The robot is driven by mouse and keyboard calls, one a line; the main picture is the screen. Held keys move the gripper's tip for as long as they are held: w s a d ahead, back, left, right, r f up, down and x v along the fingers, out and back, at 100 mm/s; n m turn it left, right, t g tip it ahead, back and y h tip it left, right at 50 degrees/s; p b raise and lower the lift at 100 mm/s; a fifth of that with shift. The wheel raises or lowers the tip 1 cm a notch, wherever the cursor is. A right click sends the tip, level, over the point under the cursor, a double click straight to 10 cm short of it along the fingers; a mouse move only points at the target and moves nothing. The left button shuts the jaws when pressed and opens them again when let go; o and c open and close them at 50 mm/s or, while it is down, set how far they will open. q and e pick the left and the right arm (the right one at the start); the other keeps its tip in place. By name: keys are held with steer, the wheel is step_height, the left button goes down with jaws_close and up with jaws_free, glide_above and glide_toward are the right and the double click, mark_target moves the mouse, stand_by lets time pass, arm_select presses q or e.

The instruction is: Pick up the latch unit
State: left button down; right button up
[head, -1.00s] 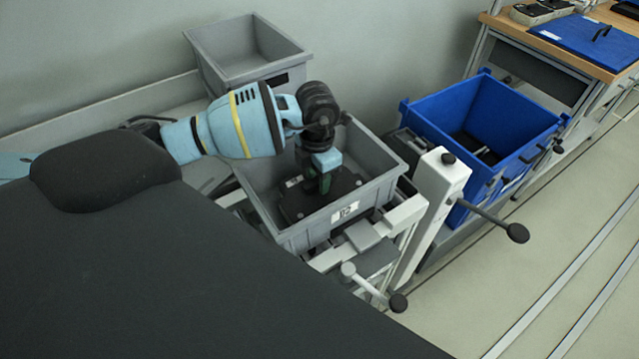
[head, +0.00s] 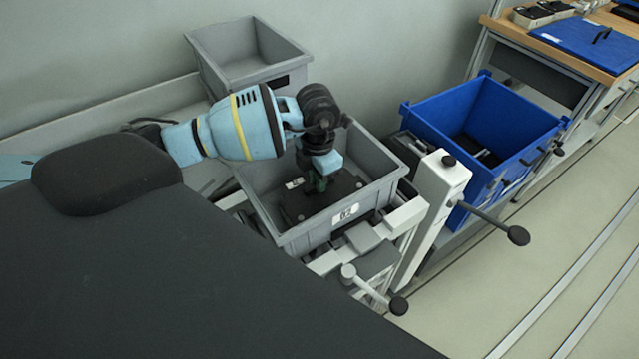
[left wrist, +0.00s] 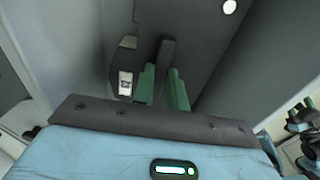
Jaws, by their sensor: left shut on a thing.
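The latch unit appears to be the dark, flat plate (head: 347,187) with an upright grip, lying in the grey crate with a white label. In the left wrist view the dark grip (left wrist: 166,52) stands between my green fingers, and the plate surface spreads behind it. My left gripper (head: 317,186) points down into the crate and is shut on that grip; it also shows in the left wrist view (left wrist: 161,88). The wrist hides part of the plate in the head view. My right gripper is not in view.
The grey crate (head: 292,240) has walls close around my left gripper. An empty grey crate (head: 207,68) stands behind. A blue crate (head: 435,130) with dark items is at right, past a white post (head: 437,190) with dark-knobbed levers. A wooden bench (head: 560,55) is at far right.

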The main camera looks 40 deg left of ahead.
arm_select(q)
steer(key=shift+r, duration=0.15)
step_height(320, 180, up, 10)
steer(key=shift+r, duration=0.2)
